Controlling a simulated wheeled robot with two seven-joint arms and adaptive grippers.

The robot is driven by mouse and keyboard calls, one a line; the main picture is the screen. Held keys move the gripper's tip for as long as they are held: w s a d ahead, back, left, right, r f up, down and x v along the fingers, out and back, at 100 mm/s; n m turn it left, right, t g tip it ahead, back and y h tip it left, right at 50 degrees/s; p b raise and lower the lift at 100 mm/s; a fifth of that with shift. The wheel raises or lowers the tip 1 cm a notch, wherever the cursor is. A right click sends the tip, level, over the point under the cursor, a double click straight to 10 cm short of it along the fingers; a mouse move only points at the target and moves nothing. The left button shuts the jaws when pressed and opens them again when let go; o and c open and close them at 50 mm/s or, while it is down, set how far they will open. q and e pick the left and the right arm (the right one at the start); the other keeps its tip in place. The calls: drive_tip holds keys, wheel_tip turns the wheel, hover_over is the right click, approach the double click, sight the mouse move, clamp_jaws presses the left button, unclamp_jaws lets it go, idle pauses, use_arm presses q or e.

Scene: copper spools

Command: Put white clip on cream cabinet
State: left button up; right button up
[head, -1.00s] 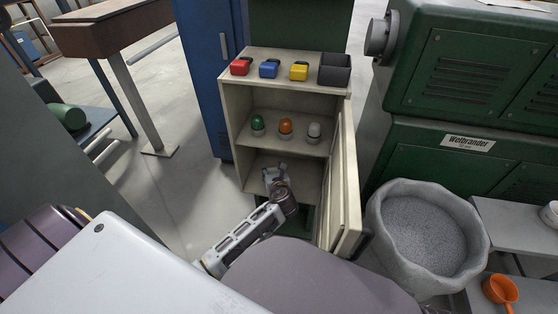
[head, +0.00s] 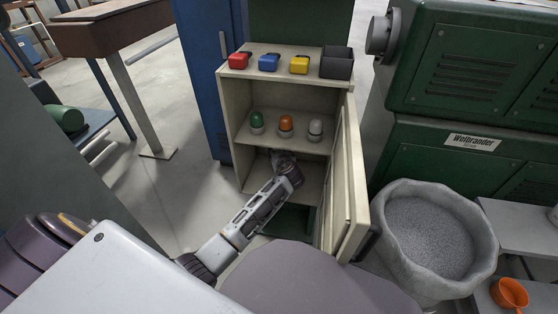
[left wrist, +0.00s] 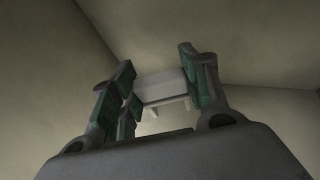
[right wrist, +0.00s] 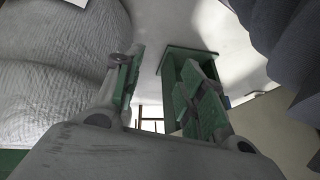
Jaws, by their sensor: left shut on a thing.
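The cream cabinet (head: 277,76) stands open in the middle of the head view. My left arm reaches into its lower compartment, and the left gripper (head: 284,158) is inside, below the middle shelf. In the left wrist view, the left gripper (left wrist: 160,80) is shut on the white clip (left wrist: 163,88), with cream walls around it. The clip cannot be made out in the head view. My right gripper (right wrist: 160,75) is open and empty in the right wrist view, and it is not visible in the head view.
A green bulb (head: 257,120), an orange bulb (head: 286,124) and a white bulb (head: 315,128) stand on the middle shelf above my left gripper. The cabinet door (head: 347,185) hangs open at the right. A grey gravel-filled tub (head: 385,245) stands beyond it.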

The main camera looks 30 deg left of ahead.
idle(0.4)
use_arm(q)
drive_tip(key=shift+f, duration=0.25)
drive_tip(key=shift+f+b, duration=0.25)
drive_tip(key=shift+b, duration=0.1)
drive_tip(key=shift+f+b, duration=0.45)
drive_tip(key=shift+f, duration=0.2)
drive_tip(key=shift+f+b, duration=0.4)
drive_tip(key=shift+f, duration=0.2)
use_arm(e)
drive_tip(key=shift+m+t+y, duration=0.3)
drive_tip(key=shift+t, duration=0.2)
drive_tip(key=f, duration=0.3)
drive_tip(key=a+f, duration=0.1)
drive_tip(key=f, duration=0.1)
drive_tip(key=shift+w, duration=0.1)
use_arm(q)
drive_tip(key=o, duration=0.9)
drive_tip(key=shift+f, duration=0.1)
drive_tip(key=shift+c, duration=0.2)
